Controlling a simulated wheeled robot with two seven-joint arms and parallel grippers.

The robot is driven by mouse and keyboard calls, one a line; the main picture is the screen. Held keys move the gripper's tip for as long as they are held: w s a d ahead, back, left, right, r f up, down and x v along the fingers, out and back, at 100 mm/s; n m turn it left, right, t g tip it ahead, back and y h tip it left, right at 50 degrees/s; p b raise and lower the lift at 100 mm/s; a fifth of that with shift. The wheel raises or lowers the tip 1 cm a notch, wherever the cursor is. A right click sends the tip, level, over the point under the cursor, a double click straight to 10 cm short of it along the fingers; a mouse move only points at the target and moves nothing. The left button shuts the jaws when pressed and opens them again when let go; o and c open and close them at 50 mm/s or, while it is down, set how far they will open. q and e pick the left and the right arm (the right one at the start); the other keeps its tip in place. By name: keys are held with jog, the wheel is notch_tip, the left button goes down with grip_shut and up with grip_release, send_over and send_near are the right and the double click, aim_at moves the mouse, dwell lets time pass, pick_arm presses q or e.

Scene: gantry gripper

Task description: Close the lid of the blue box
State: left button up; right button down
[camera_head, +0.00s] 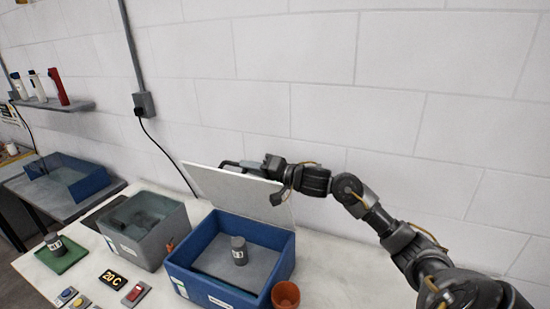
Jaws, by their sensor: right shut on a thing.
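The blue box (205,284) stands on the white table, with a grey inside and a dark grey cylinder (239,251) with a white label in it. Its lid, a pale flat panel (228,190), stands raised and tilted along the back of the box. My right gripper (272,183) is at the top right edge of the lid and is shut on it. The gripper's fingers are partly hidden by the lid and the wrist. My left gripper is not in view.
A grey box (150,245) stands left of the blue box. A terracotta pot (286,295) is close to its front right corner. A green tray (62,256) with a cylinder, a "20 C" display (112,279) and small button boxes lie at left. The white wall is close behind.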

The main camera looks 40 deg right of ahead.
jog(key=shift+s+a+r, duration=0.2)
jog(key=shift+a+r, duration=0.05)
jog(key=shift+a, duration=0.3)
jog(key=c, duration=1.5)
grip_release()
jog(key=shift+o, duration=0.2)
jog(key=shift+d+f, duration=0.1)
jog(key=shift+d, duration=0.05)
